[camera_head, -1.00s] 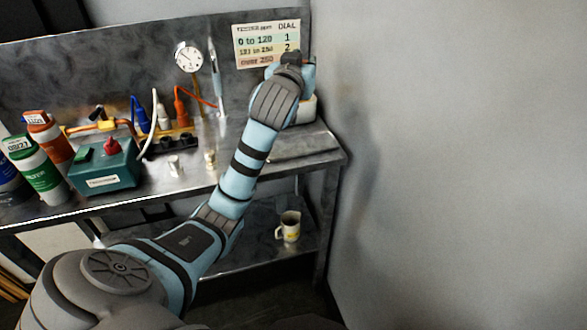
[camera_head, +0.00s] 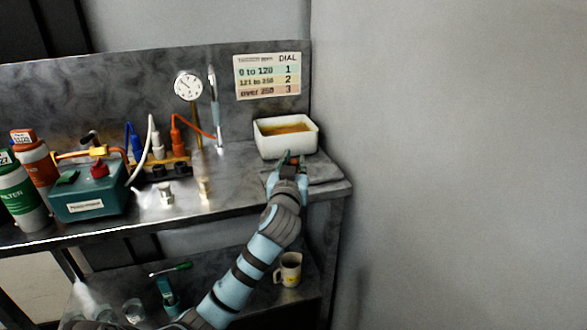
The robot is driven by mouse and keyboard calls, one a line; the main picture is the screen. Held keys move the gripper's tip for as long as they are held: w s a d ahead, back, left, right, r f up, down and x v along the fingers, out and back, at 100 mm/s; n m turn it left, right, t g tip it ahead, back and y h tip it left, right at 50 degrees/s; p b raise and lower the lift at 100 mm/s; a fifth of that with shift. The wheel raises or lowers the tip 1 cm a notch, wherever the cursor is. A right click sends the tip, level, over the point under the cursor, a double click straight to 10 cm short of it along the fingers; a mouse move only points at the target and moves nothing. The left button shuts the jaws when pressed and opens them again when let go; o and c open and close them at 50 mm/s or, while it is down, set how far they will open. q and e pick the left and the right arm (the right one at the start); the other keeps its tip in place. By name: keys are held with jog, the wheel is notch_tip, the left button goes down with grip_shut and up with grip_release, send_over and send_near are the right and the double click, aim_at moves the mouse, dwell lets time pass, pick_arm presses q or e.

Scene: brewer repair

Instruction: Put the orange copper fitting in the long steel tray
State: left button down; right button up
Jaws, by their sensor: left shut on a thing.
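My left gripper (camera_head: 289,159) is over the right end of the bench, just in front of a white basin. It is shut on a small reddish-orange piece (camera_head: 293,161), mostly hidden by the fingers; I cannot tell surely that it is the copper fitting. A flat grey metal surface (camera_head: 325,174) lies under and right of the gripper; I cannot tell whether it is the long steel tray. A brass-coloured fitting (camera_head: 205,188) and a silvery fitting (camera_head: 167,193) stand mid-bench, left of the gripper. My right gripper is not in view.
The white basin (camera_head: 267,145) holds orange-brown liquid. A teal box (camera_head: 90,200), bottles (camera_head: 40,165) and a rack with coloured plugs (camera_head: 172,168) crowd the left. A mug (camera_head: 289,268) stands on the lower shelf. The wall closes the right side.

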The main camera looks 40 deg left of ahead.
pick_arm(q)
jog(key=shift+r, duration=0.15)
jog(key=c, duration=1.4)
grip_release()
jog(key=shift+c, duration=0.2)
jog(key=shift+s+d, duration=0.1)
jog(key=shift+s, duration=0.05)
jog(key=p+v, duration=0.2)
jog(key=v, duration=0.9)
jog(key=shift+s, duration=0.3)
jog(key=shift+d, duration=0.1)
